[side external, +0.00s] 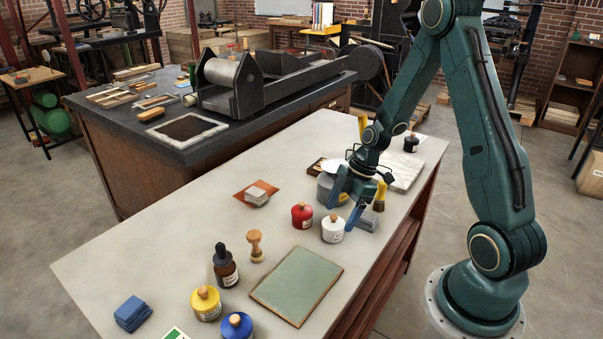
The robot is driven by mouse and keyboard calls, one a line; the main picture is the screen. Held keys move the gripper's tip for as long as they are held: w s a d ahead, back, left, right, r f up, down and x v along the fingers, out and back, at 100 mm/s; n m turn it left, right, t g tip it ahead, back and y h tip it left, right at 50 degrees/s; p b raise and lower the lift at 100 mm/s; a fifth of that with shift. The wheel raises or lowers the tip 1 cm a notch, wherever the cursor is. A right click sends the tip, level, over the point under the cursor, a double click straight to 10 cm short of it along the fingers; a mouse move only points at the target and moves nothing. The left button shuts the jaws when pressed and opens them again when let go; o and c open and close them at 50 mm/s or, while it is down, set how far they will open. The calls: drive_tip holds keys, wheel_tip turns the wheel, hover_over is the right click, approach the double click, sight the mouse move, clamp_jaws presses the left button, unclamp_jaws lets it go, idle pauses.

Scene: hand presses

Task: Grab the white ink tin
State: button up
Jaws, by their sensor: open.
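The white ink tin (333,231) stands upright on the pale tabletop, with a wooden knob on its lid and a label on its side. My gripper (343,215) has blue fingers and points down. It is open, just above and behind the white tin. The fingers overlap the tin's upper right edge in the picture, and I cannot tell whether they touch it. A grey round tin sits partly hidden behind the fingers.
A red tin (302,216) stands close left of the white tin. A green board (297,286) lies in front. Yellow (206,304) and blue (237,326) tins stand front left.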

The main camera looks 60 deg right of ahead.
sight(335, 221)
drive_tip(key=shift+f, duration=0.15)
drive_tip(key=shift+x, duration=2.5)
drive_tip(key=shift+w, duration=0.1)
drive_tip(key=c, duration=1.2)
wheel_tip(335, 221, up, 20)
drive_tip(key=shift+r, duration=0.1)
